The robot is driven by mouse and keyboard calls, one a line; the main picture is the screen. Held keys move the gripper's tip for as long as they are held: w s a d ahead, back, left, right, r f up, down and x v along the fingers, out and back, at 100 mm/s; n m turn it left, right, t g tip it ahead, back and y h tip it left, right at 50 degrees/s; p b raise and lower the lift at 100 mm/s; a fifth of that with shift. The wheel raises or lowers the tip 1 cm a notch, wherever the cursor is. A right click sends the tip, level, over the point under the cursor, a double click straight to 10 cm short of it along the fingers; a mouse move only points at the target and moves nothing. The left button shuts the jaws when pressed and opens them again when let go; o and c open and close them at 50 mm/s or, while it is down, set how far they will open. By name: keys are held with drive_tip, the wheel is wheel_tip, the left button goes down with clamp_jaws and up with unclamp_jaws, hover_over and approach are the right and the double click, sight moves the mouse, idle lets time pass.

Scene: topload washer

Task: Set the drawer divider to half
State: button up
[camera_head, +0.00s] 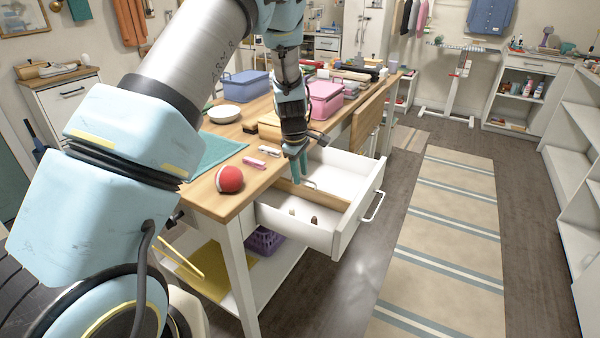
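A white drawer (345,235) with a bar handle (374,206) is pulled out from the wooden-topped table. A light wooden divider (325,200) runs inside it, parallel to the drawer's front-to-back direction, splitting it into a near and a far compartment. My gripper (301,178) points down over the drawer, its teal fingers close to the divider's inner end. I cannot tell whether the fingers touch the divider, or how wide they are apart at this size.
Small items (314,220) lie in the near compartment. On the tabletop are a red ball (230,179), a teal mat (209,154), a white bowl (224,114), a blue bin (247,84) and a pink bin (324,99). A striped rug (445,220) covers open floor to the right.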

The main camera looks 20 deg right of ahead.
drive_tip(key=shift+r, duration=0.15)
wheel_tip(320, 180, up, 10)
drive_tip(key=s+a+b, duration=0.1)
drive_tip(key=b, duration=0.1)
drive_tip(key=shift+s+a+r, duration=0.15)
drive_tip(key=shift+a, duration=0.2)
